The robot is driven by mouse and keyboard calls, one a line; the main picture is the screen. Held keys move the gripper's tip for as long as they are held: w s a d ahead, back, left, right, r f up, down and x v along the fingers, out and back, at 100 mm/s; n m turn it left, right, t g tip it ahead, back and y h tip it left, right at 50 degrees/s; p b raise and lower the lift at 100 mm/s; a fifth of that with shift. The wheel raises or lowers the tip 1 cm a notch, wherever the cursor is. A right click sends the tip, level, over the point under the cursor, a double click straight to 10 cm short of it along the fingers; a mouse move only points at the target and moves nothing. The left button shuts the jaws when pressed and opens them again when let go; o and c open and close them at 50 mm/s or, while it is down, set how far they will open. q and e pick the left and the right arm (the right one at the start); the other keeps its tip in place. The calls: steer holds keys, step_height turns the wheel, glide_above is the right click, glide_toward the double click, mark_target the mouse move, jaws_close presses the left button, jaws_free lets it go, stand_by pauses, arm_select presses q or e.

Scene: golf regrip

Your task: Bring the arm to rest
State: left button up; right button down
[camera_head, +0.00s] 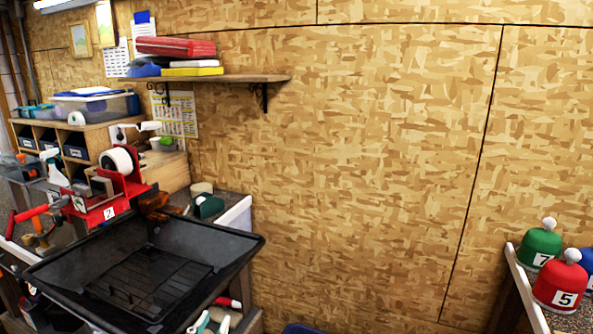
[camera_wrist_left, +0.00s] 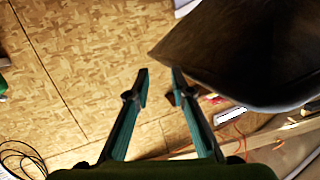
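In the left wrist view my left gripper (camera_wrist_left: 161,80) has its two teal and black fingers apart, with nothing between them. Its fingertips are beside the corner of a large black tray (camera_wrist_left: 240,50). I cannot tell whether they touch it. My right gripper is in neither view.
The black tray (camera_head: 248,246) also shows at the lower left of the head view. A red tape holder (camera_head: 105,210) stands behind it. A wooden shelf (camera_head: 245,79) is on the wall.

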arm_select(q)
steer(key=s+a+f+n+g+y, duration=0.1)
steer(key=s+a+f+g, duration=0.15)
steer(key=s+f, duration=0.4)
steer(key=s+a+f+g+y, duration=0.1)
steer(key=s+f+g, duration=0.35)
steer(key=f, duration=0.35)
steer(key=s+f+g+h, duration=0.1)
steer(key=s+f+g, duration=0.2)
steer(key=s, duration=0.5)
steer(key=s+f+g, duration=0.3)
steer(key=s+f, duration=0.1)
steer(key=s, duration=0.4)
step_height(320, 180, down, 24)
steer(key=s, duration=0.1)
steer(key=s+a+f+g, duration=0.2)
steer(key=s+a+f, duration=0.1)
steer(key=s+f, duration=1.4)
steer(key=shift+f+m, duration=0.4)
steer(key=shift+f, duration=0.15)
steer(key=shift+s, duration=0.1)
